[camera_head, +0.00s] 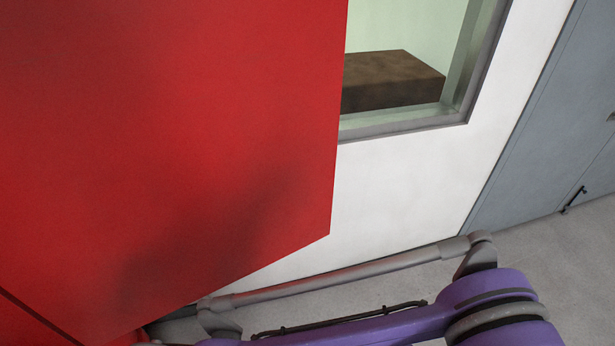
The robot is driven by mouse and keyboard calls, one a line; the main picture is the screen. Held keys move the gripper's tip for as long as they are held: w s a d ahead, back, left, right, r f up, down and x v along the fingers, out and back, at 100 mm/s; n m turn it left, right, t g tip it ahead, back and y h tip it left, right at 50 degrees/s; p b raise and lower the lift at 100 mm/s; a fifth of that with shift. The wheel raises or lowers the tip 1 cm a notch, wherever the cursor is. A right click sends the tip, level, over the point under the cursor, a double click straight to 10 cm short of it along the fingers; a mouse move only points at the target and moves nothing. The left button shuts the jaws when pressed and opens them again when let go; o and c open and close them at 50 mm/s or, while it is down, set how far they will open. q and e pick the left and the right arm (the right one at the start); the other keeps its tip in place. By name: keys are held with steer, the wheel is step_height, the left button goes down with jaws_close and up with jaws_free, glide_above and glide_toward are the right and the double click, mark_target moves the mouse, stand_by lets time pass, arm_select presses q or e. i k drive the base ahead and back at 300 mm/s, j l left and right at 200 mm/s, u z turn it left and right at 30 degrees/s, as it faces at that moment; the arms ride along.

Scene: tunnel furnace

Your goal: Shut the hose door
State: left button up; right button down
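A large red panel (170,120), which looks like the hose door, fills the left half of the head view. It stands out in front of the white wall, swung open. Its right edge runs down to a corner near the middle of the view, and its lower edge slants down to the left. A dark seam crosses its bottom left corner. No handle shows on the visible part. A purple and grey arm, which appears to be mine, crosses the bottom, its left end close to the red panel's lower edge; whether they touch cannot be told. Neither gripper is visible.
Behind the panel is a white wall (400,190) with a grey-framed window (405,128); a brown block (390,80) shows through it. A grey door (545,130) with a dark handle stands at the right. Bare grey floor (560,255) lies at the lower right.

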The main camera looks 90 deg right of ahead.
mark_target(156, 156)
steer(key=k+l, duration=0.85)
steer(key=l, duration=0.2)
steer(key=k+l+z, duration=0.1)
steer(key=k+l, duration=0.45)
steer(key=l, duration=0.65)
steer(key=k+l, duration=0.15)
steer(key=l, duration=0.8)
